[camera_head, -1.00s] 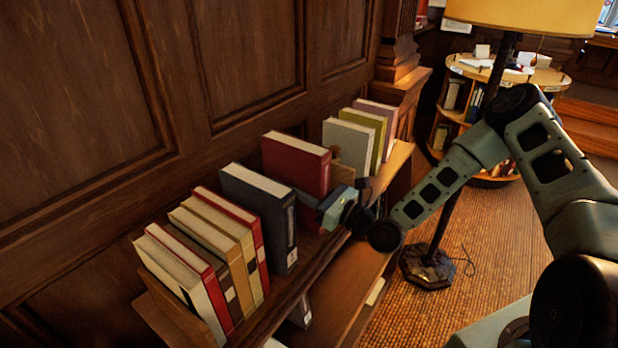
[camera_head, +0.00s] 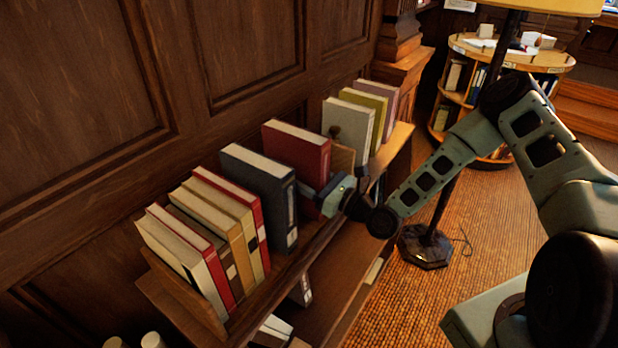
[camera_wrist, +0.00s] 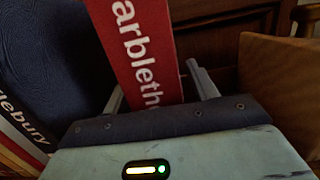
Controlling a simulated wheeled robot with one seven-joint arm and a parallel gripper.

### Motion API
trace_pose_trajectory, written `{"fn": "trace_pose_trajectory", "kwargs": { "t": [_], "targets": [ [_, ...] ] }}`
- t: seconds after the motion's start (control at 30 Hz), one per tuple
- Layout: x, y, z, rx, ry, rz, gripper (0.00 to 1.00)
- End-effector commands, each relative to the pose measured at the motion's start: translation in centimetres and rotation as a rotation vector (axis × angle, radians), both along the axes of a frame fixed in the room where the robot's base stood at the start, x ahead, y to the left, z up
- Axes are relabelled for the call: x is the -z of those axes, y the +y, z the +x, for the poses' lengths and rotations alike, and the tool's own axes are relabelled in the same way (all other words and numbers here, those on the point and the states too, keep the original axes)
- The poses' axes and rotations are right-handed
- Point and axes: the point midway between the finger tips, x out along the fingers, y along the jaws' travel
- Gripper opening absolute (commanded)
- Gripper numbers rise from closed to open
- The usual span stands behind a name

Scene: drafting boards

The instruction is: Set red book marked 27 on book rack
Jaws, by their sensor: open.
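A red book (camera_head: 297,152) stands upright on the wooden book rack (camera_head: 171,304), between a dark blue book (camera_head: 258,190) and a wooden divider (camera_head: 343,158). My gripper (camera_head: 316,198) is at its spine, low down, and is open. In the wrist view the red spine (camera_wrist: 143,45), with part of a white title, lies between the two fingers of my gripper (camera_wrist: 155,85). Whether the fingers touch the book cannot be told. No number 27 is readable. The fingertips are mostly hidden in the head view.
Several red, tan and cream books (camera_head: 210,238) stand at the rack's left end. Grey, olive and mauve books (camera_head: 372,115) stand beyond the divider. Panelled wall (camera_head: 240,50) closes off the back. A floor lamp (camera_head: 428,245) stands right of the shelf.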

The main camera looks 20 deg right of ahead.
Motion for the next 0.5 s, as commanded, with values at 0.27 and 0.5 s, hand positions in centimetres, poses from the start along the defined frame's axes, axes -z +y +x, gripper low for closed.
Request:
{"fn": "trace_pose_trajectory", "kwargs": {
  "t": [0.27, 0.5],
  "targets": [
    [0.6, -1.5, -1.9, 0.003, 0.002, 0.001, 0.58],
    [1.4, -4.6, -6.0, 0.004, 0.002, 0.001, 0.58]
  ]
}}
